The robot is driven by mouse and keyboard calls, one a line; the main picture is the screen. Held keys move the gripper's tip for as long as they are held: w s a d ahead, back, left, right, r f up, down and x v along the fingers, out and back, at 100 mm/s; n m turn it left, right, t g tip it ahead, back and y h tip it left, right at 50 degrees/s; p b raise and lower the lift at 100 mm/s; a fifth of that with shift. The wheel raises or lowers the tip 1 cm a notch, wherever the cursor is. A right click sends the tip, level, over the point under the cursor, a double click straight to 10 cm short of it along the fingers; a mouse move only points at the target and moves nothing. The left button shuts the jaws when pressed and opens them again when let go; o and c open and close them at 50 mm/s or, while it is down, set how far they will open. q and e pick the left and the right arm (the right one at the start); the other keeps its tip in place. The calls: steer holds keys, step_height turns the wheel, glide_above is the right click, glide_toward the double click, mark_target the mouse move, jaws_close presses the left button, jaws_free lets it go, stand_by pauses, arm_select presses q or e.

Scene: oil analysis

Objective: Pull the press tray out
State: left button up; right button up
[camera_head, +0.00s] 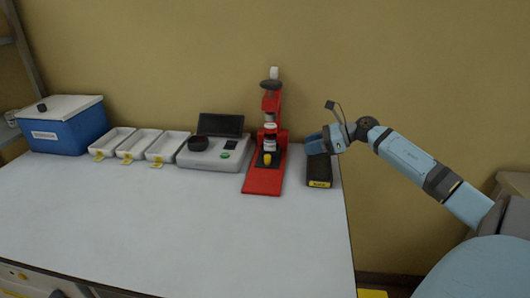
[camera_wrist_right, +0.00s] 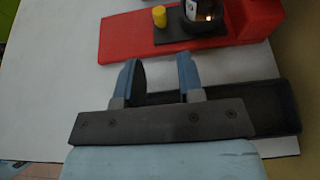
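The red press (camera_head: 264,182) stands on the table with a bottle (camera_head: 270,136) held in its upright. Its dark tray (camera_head: 259,161) with a yellow knob (camera_head: 267,158) sits on the red base. In the right wrist view the press base (camera_wrist_right: 125,38), dark tray (camera_wrist_right: 180,38) and yellow knob (camera_wrist_right: 159,16) lie beyond my fingertips. My right gripper (camera_head: 312,143) is to the right of the press, over the black box. The wrist view shows its two blue fingers (camera_wrist_right: 158,72) apart, with nothing between them. My left gripper is not in view.
A black box (camera_head: 319,174) with a yellow label stands at the table's right edge. Left of the press are a scale-like device (camera_head: 212,157), several white trays (camera_head: 139,143) and a blue box (camera_head: 70,133). The table's front area (camera_head: 180,230) is clear.

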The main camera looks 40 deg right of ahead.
mark_target(267, 189)
steer(key=x, duration=1.3)
steer(key=shift+a, duration=0.1)
jaws_close()
steer(key=s+a+p, duration=0.1)
steer(key=s+a, duration=0.1)
steer(key=s+a+p, duration=0.1)
steer(key=s+a, duration=0.1)
steer(key=a, duration=0.1)
steer(key=s+a+p, duration=0.2)
steer(key=a, duration=0.1)
steer(key=shift+s+a+r, duration=0.15)
steer(key=shift+s+a, duration=0.05)
steer(key=shift+s, duration=0.2)
steer(key=shift+s+a, duration=0.15)
steer(key=shift+a, duration=0.05)
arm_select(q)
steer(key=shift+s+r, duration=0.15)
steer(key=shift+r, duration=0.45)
arm_select(e)
steer(key=shift+f, duration=0.25)
